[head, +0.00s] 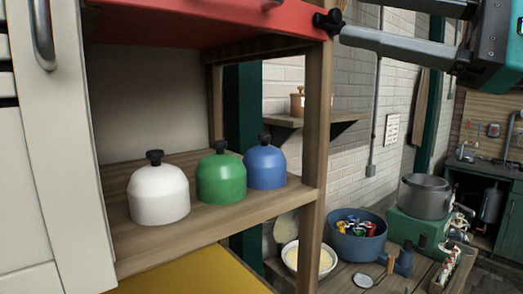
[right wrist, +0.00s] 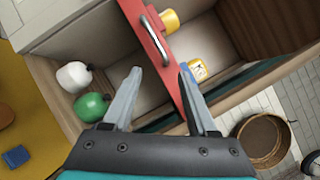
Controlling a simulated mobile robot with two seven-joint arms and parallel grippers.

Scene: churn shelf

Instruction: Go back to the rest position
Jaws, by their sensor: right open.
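My right gripper (head: 357,18) comes in at the top right of the head view. Its two grey fingers are spread, with nothing seen between them, near the red panel's end. In the right wrist view the open fingers (right wrist: 160,70) point toward the shelf. A white churn (head: 159,196), a green churn (head: 221,178) and a blue churn (head: 265,167), all black-knobbed, stand upright in a row on the wooden shelf (head: 215,222). The white churn (right wrist: 73,77) and green churn (right wrist: 92,106) also show in the right wrist view. My left gripper is not in view.
A red panel (head: 200,22) with a metal handle lies above the churns. A wooden post (head: 316,140) bounds the shelf's right side. A blue tub (head: 355,243), a cream bowl (head: 309,262) and a grey pot (head: 424,199) stand to the right.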

